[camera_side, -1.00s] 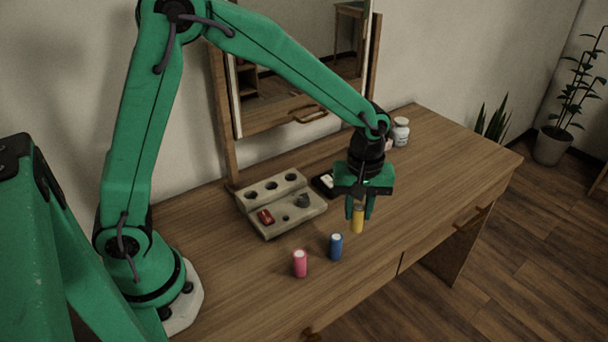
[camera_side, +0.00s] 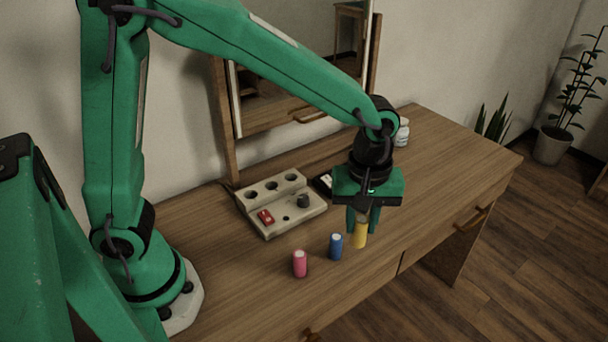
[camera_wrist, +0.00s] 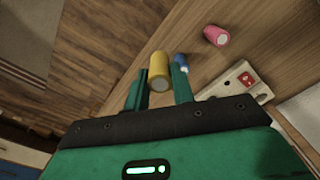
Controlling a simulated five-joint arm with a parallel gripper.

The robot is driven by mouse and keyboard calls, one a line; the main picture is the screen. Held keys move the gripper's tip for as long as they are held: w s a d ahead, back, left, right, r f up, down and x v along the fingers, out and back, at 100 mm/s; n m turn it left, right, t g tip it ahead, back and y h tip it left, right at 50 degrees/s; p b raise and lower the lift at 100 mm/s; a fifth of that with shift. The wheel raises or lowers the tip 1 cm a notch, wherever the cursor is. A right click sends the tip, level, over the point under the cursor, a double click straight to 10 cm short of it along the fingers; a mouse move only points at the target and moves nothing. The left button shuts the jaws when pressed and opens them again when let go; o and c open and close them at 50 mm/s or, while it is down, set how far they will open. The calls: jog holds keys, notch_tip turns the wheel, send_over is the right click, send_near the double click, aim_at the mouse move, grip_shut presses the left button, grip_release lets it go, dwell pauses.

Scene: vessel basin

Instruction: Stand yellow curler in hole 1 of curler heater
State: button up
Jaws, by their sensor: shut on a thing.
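My gripper (camera_side: 362,229) is shut on the yellow curler (camera_side: 360,238), which sticks out below the fingers, roughly upright in the side view. In the wrist view the yellow curler (camera_wrist: 159,68) shows between the two fingertips of my gripper (camera_wrist: 160,80). The cream curler heater (camera_side: 300,214) lies to the left and behind, near the mirror. Its raised back step has a row of three empty-looking holes, and its front has a red switch and a dark knob. In the wrist view part of the heater (camera_wrist: 232,92) shows at the right. I cannot tell which hole is number 1.
A blue curler (camera_side: 336,247) and a pink curler (camera_side: 300,264) stand on the table in front of the heater. A small dark item (camera_side: 323,184) lies beside the heater, partly behind my gripper. A white jar (camera_side: 402,132) stands farther back. The table's right side is clear.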

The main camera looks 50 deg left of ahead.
jog(key=shift+a, duration=0.1)
jog(key=s+a+r+n, duration=0.1)
jog(key=s+a+n, duration=0.3)
jog(key=a, duration=0.5)
jog(key=s+a+n, duration=0.4)
jog(key=a+n, duration=0.1)
jog(key=a, duration=0.5)
jog(key=shift+r+n, duration=0.35)
jog(key=shift+n, duration=0.05)
jog(key=w+a+f, duration=0.1)
jog(key=a+f, duration=0.6)
jog(key=a, duration=0.4)
jog(key=shift+a, duration=0.3)
jog(key=shift+w+f, duration=0.1)
jog(key=shift+f, duration=1.9)
